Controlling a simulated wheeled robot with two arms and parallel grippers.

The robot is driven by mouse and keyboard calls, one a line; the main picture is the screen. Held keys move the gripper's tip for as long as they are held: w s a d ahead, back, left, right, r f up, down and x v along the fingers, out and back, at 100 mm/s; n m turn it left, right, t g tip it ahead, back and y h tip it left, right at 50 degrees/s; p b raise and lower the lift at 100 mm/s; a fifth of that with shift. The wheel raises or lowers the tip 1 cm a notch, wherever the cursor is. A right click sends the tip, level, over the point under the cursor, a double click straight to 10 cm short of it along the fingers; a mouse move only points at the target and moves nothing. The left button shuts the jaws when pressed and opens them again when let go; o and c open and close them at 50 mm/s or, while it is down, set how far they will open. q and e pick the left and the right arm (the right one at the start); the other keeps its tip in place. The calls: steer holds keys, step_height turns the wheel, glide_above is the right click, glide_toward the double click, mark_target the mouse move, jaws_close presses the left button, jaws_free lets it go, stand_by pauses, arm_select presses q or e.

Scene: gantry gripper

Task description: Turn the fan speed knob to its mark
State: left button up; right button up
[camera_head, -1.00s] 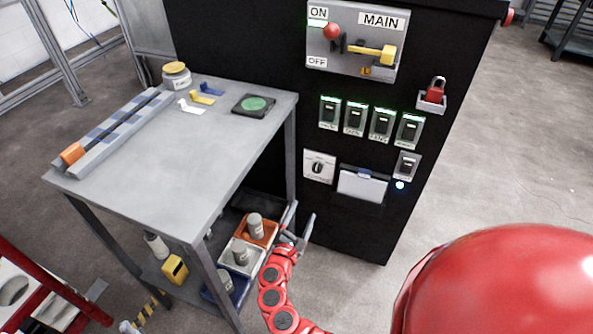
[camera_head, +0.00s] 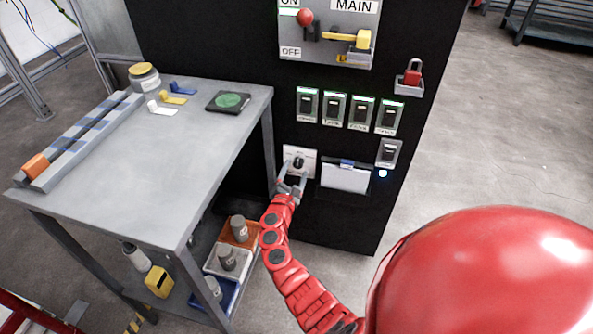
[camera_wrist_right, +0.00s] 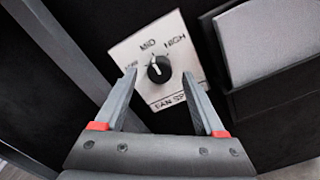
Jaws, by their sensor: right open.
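The fan speed knob (camera_wrist_right: 159,69) is black and round, on a light plate (camera_wrist_right: 177,98) marked LOW, MID, HIGH and FAN SPEED in the right wrist view. A white pointer line on the knob points up, close to MID. In the head view the knob (camera_head: 298,161) is on the black cabinet's front, beside the table. My right gripper (camera_head: 293,176) is open just in front of the plate, fingers on either side below the knob. In the right wrist view the open fingers (camera_wrist_right: 160,86) frame the knob, apparently not touching it. My left gripper is not in view.
A grey table (camera_head: 110,190) stands close to the left of the knob. A document holder (camera_head: 345,178) is just right of the plate. Several breaker switches (camera_head: 333,109) and the MAIN panel (camera_head: 345,52) are above. Trays with bottles (camera_head: 227,262) are on the lower shelf.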

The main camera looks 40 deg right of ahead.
steer(key=shift+x, duration=1)
steer(key=shift+c, duration=0.2)
jaws_close()
